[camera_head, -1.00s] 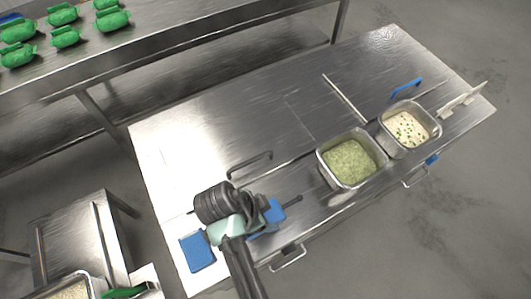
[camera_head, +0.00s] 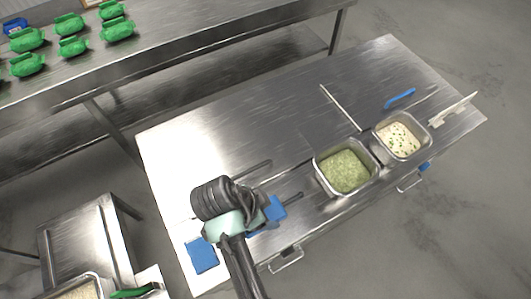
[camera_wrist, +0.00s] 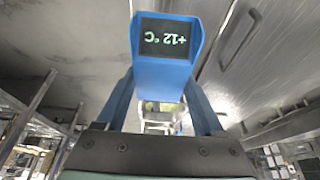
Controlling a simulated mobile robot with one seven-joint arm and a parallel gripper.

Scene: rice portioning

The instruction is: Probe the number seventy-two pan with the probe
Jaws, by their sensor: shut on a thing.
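The probe (camera_head: 276,209) is a blue handheld body with a thin dark rod that points right toward the pans. In the wrist view its display (camera_wrist: 165,40) reads +12 °C, upside down. My gripper (camera_head: 267,213) is shut on the probe body, above the left part of the steel counter. Two steel pans stand to the right: one with green contents (camera_head: 345,171), and one with white, green-flecked contents (camera_head: 402,138). The probe rod is apart from both. No pan number is legible, so I cannot tell which is seventy-two.
A blue block (camera_head: 202,256) lies at the counter's left front. A blue-handled tool (camera_head: 400,98) and a white plate-like piece (camera_head: 453,110) are near the right pan. Green bundles (camera_head: 72,47) lie on the back shelf. Another pan (camera_head: 80,290) stands lower left.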

